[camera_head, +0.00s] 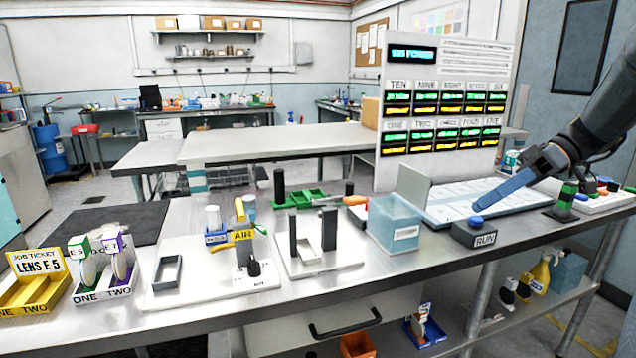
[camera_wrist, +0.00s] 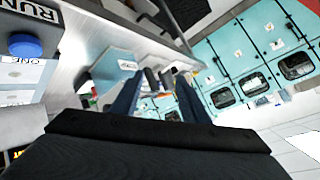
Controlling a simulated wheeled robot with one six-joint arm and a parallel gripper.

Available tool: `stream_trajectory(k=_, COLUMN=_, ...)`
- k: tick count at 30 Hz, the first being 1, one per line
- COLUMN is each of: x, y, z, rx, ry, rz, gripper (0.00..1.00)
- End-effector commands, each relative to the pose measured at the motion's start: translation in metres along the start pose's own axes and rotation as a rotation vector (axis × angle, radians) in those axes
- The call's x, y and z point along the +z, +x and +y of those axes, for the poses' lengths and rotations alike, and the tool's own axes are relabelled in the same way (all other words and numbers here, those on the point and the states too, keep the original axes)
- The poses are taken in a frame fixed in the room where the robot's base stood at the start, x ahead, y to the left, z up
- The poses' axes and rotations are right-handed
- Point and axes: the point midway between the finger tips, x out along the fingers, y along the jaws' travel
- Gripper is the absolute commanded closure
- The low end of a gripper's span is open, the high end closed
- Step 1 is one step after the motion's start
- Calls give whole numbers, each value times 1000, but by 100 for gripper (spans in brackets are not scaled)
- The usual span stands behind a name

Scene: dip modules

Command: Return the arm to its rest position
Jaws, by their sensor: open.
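My arm (camera_head: 603,113) reaches in from the right side of the head view. My gripper (camera_head: 482,205) has blue fingers that point down and left, with their tips near the blue button (camera_head: 476,221) on the dark RUN box (camera_head: 484,236). I cannot tell whether the tips touch the button. In the wrist view my gripper (camera_wrist: 157,85) shows two blue fingers apart with no object held between them. The RUN box and its blue button (camera_wrist: 25,45) show at the upper left there, to the side of the fingers.
A tall display panel (camera_head: 446,110) stands behind a white tray board (camera_head: 450,200). A translucent blue bin (camera_head: 394,222) stands left of the RUN box. An AIR fixture (camera_head: 243,236), a job ticket holder (camera_head: 38,284) and a green-based post (camera_head: 566,200) stand on the steel bench (camera_head: 420,265).

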Motion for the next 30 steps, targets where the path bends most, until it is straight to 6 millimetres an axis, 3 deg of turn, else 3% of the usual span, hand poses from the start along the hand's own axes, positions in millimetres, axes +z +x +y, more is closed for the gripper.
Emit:
stream_trajectory(k=8, x=11, y=49, z=-8, rx=43, ry=184, rz=-123, gripper=59)
stream_trajectory(k=14, x=33, y=95, z=-20, rx=129, ry=374, rz=-253, gripper=59)
stream_trajectory(k=17, x=50, y=124, z=-30, rx=204, ry=485, rz=-334, gripper=59)
stream_trajectory(k=24, x=115, y=198, z=-71, rx=541, ry=741, rz=-500, gripper=59)
stream_trajectory(k=30, x=156, y=232, z=-99, rx=790, ry=817, rz=-476, gripper=59)
